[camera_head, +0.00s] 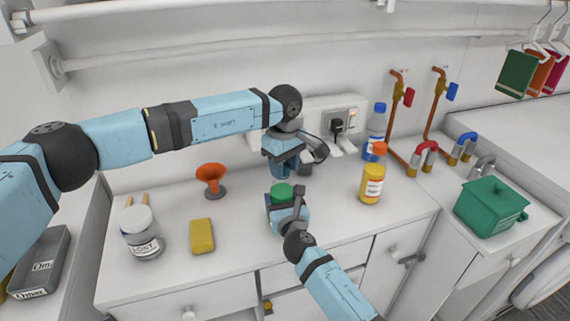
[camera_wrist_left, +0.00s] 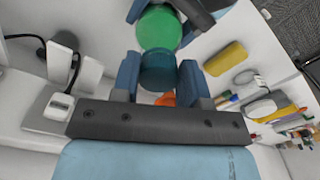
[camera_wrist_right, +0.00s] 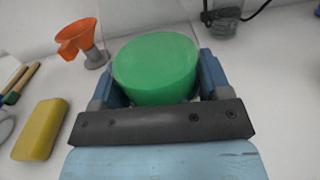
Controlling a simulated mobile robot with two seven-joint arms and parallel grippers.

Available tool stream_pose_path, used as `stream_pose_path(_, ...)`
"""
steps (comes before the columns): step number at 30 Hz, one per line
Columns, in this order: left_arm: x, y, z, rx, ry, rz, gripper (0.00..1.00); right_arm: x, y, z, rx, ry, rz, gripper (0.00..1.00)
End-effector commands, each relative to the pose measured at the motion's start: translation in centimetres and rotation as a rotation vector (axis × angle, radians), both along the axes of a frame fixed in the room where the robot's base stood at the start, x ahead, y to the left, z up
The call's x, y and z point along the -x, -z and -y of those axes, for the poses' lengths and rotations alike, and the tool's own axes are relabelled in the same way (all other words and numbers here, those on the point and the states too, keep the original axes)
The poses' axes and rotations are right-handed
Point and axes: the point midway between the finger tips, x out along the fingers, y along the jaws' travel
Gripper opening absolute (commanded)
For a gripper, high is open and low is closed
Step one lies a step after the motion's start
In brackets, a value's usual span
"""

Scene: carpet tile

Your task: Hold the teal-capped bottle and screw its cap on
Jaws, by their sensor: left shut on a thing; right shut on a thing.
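A green, flat-topped round thing (camera_wrist_right: 155,70) stands upright between the fingers of my right gripper (camera_wrist_right: 155,85); it also shows in the head view (camera_head: 281,191) and the left wrist view (camera_wrist_left: 160,28). I cannot tell whether it is the bottle's body or a lid; its lower part is hidden. My left gripper (camera_head: 283,166) points down just behind it and is shut on a teal, slightly see-through round piece (camera_wrist_left: 160,72), which looks like the cap. In the left wrist view the teal piece and the green thing overlap. I cannot tell whether they touch.
A yellow block (camera_head: 202,235), an orange funnel (camera_head: 211,177) and a white jar (camera_head: 140,232) stand to the left. A yellow bottle with an orange cap (camera_head: 372,177) and a blue bottle (camera_head: 376,130) stand right. A green pot (camera_head: 490,207) is further right.

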Motion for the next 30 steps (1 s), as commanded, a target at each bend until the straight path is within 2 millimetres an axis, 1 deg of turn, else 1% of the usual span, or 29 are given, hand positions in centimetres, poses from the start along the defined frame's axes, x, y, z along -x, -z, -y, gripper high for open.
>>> stream_pose_path(3,0.1,-0.06,-0.2,-0.001,0.256,0.002,0.19,0.03,0.11,0.0,0.0,0.0,-0.002,0.04)
stream_pose_path(12,0.19,-0.03,-0.7,0.0,0.919,0.0,0.19,0.03,0.12,0.0,0.0,0.0,-0.002,0.04)
stream_pose_path(15,0.12,-0.02,-0.87,-0.001,1.13,0.0,0.19,0.03,0.12,0.0,0.0,0.0,-0.002,0.04)
stream_pose_path(18,0.06,-0.01,-0.99,-0.001,1.303,0.0,0.19,0.03,0.12,0.0,0.0,0.0,-0.002,0.04)
stream_pose_path(21,0.01,0.0,-1.06,-0.001,1.418,0.0,0.19,0.03,0.13,0.0,0.0,0.0,-0.002,0.04)
stream_pose_path(24,-0.01,0.0,-1.08,0.0,1.473,0.0,0.19,0.03,0.13,0.0,0.0,0.0,-0.002,0.04)
stream_pose_path(30,0.0,0.0,-1.08,0.0,1.483,0.0,0.19,0.03,0.14,0.0,0.0,0.0,-0.002,0.04)
